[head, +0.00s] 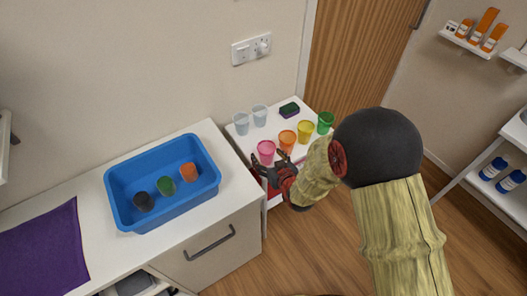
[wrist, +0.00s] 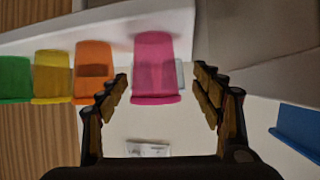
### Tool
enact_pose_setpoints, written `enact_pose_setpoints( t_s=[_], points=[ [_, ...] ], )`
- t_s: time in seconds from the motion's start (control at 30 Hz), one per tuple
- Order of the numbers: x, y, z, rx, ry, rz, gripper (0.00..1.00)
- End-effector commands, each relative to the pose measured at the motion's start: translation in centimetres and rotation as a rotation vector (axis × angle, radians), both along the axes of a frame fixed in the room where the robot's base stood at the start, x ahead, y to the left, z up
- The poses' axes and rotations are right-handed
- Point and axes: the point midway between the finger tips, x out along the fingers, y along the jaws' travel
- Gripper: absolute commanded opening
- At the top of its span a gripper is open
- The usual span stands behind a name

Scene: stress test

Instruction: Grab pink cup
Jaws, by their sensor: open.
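The pink cup (head: 266,151) stands on the small white table (head: 244,143) near its front left edge. In the wrist view the pink cup (wrist: 154,70) appears between and just beyond my open fingers. My gripper (head: 270,166) is open and empty at the table's front edge, close in front of the pink cup. In the wrist view both fingertips of my gripper (wrist: 160,75) show, one to each side of the cup; whether they touch it I cannot tell.
An orange cup (head: 287,141), a yellow cup (head: 306,131) and a green cup (head: 325,122) stand in a row to the right of the pink one. Two clear cups (head: 241,123) and a dark green block (head: 289,109) are behind. A blue tub (head: 122,207) with several cups sits on the left counter.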

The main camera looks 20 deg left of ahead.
Motion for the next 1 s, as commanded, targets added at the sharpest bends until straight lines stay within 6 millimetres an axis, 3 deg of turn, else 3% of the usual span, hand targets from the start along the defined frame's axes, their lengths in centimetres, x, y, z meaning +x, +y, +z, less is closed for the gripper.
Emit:
enact_pose_setpoints(
  t_s=[0.6,0.9,1.0],
  points=[
    [5.4,3.3,-3.3,-0.001,0.002,0.000,0.66],
    [5.8,3.6,-3.3,-0.001,0.001,-0.001,0.66],
    [5.8,3.6,-3.3,-0.001,0.001,0.000,0.62]
  ],
)
